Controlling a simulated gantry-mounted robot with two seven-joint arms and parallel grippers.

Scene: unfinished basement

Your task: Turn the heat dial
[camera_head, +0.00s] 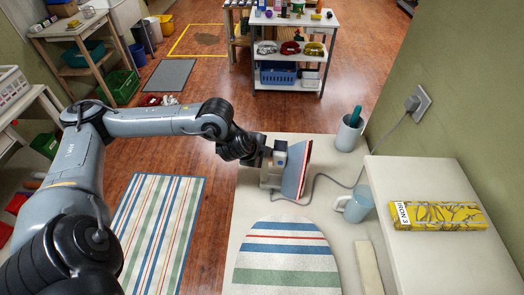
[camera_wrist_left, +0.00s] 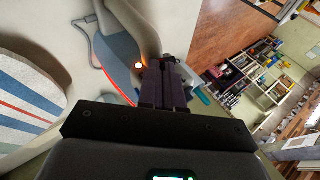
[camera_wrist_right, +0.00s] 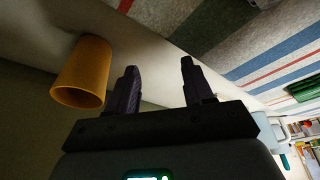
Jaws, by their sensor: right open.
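The iron (camera_head: 298,168) stands on its heel on the pale table in the head view, its blue-grey soleplate facing right. In the left wrist view the iron (camera_wrist_left: 118,52) is left of the fingers, with a small orange light (camera_wrist_left: 138,65) lit on it. My left gripper (camera_head: 262,153) is at the iron's left side in the head view. In the left wrist view its fingers (camera_wrist_left: 165,68) are together, tips close against the iron. The heat dial is hidden, so I cannot tell whether the fingers touch it. My right gripper (camera_wrist_right: 158,72) is open and empty in the right wrist view.
A striped ironing pad (camera_head: 285,258) lies in front of the iron. A blue mug (camera_head: 355,205), a grey cup (camera_head: 349,133) and the iron's cord are to the right. A yellow box (camera_head: 437,215) lies on the shelf. An orange cup (camera_wrist_right: 84,75) is left of my right gripper.

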